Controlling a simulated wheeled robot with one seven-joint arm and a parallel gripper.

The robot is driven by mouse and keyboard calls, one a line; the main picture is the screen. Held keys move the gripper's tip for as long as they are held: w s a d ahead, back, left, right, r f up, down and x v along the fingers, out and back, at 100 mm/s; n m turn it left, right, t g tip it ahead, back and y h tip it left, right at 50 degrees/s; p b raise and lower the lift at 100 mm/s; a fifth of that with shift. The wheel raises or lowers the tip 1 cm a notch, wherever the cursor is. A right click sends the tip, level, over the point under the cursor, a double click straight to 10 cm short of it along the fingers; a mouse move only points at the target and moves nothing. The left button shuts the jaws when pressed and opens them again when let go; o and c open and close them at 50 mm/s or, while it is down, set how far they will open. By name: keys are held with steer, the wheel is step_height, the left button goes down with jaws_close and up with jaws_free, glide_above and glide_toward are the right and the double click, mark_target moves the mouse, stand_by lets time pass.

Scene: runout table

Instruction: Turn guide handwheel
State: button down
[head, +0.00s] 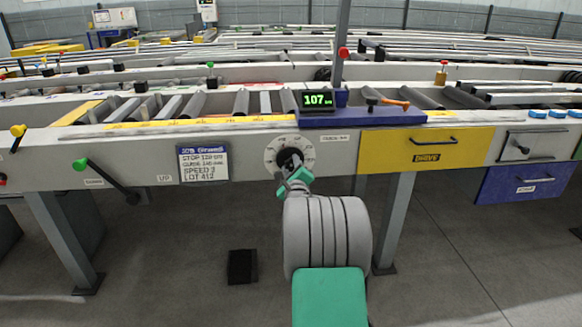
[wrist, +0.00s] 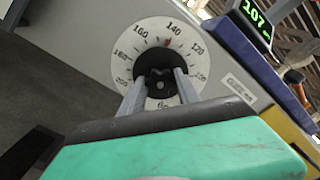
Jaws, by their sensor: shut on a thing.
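The guide handwheel is a dark round knob at the centre of a white numbered dial (head: 269,156) on the front of the runout table. In the wrist view the dark handwheel (wrist: 154,62) fills the middle of the dial (wrist: 124,60), and a small red mark shows near 140. My gripper (head: 292,165) reaches the handwheel from the front. In the wrist view its two grey fingers are shut on the handwheel, one on each side. The fingers hide part of the lower dial. A green display (head: 318,100) above reads 107.
A green-knobbed lever (head: 105,177) is further left. A yellow drawer (head: 426,150) and a blue drawer (head: 524,184) are at right. A dark mat (head: 242,267) lies on the floor.

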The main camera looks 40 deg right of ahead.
steer(key=shift+m, duration=0.3)
steer(key=c, duration=0.9)
jaws_free()
steer(key=p+v, duration=0.2)
steer(key=v, duration=0.5)
steer(key=shift+s+a, duration=0.25)
steer(key=shift+s, duration=0.1)
